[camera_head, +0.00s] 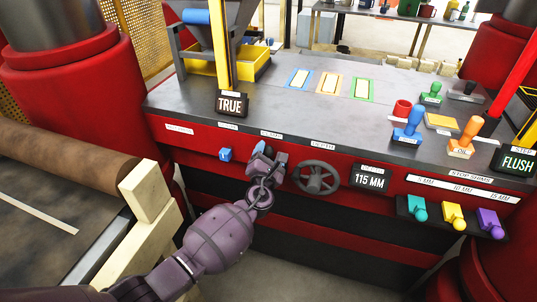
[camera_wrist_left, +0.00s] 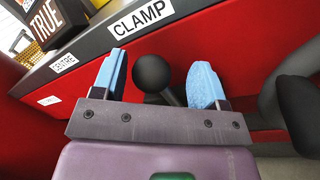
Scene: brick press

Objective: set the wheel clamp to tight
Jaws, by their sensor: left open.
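My left gripper (camera_wrist_left: 160,76) is open, with one blue fingertip on each side of the knob and a gap visible to both. In the head view my left gripper (camera_head: 266,155) is at the red front panel, left of the handwheel (camera_head: 315,177), and hides the clamp lever. The dark handwheel also shows at the right of the left wrist view (camera_wrist_left: 297,105). My right gripper is not in view.
A blue knob (camera_head: 225,154) sits left of the gripper. Displays read TRUE (camera_head: 232,104), 115 MM (camera_head: 370,178) and FLUSH (camera_head: 517,162). Several coloured shim handles (camera_head: 453,215) stand at right.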

